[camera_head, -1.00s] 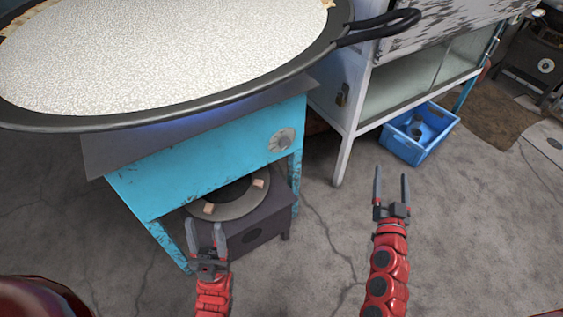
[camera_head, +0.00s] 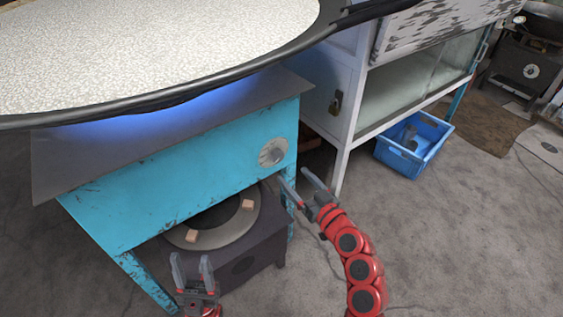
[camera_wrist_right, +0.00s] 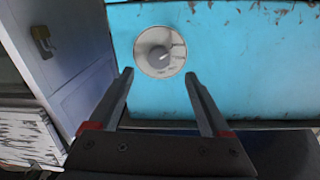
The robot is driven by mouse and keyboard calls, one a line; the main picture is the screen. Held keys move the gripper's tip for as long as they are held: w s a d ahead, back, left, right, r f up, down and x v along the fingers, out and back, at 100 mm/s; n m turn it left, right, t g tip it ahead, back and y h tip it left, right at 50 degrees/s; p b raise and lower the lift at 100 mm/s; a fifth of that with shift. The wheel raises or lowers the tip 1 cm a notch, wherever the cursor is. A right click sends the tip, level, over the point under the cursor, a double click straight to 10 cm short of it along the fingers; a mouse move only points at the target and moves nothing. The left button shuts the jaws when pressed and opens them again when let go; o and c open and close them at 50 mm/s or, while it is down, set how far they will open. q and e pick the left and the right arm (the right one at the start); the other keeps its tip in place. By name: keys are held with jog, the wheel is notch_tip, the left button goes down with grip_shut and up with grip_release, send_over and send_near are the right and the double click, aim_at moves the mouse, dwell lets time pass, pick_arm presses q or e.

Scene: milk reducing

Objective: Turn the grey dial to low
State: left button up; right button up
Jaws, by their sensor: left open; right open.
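The grey dial (camera_head: 272,152) is on the front of the blue stove stand (camera_head: 180,180), near its right end. In the right wrist view the dial (camera_wrist_right: 159,53) shows a round pale plate with a knob and small marks too blurred to read. My right gripper (camera_head: 296,180) is open and empty, just below and right of the dial, pointing at the stand. In the wrist view its fingertips (camera_wrist_right: 160,73) lie on either side of the dial's lower part, apparently short of it. My left gripper (camera_head: 191,262) is open and empty in front of the lower burner.
A large pan of white liquid (camera_head: 150,50) sits on the stand, with a blue glow beneath. A dark burner box (camera_head: 245,258) stands under it. A white cabinet (camera_head: 345,120) and a blue crate (camera_head: 415,145) are at the right.

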aim_at(279, 159)
jog(key=x, duration=0.7)
jog(key=shift+w+a+b, duration=0.15)
jog(key=shift+w+b, duration=0.15)
grip_shut()
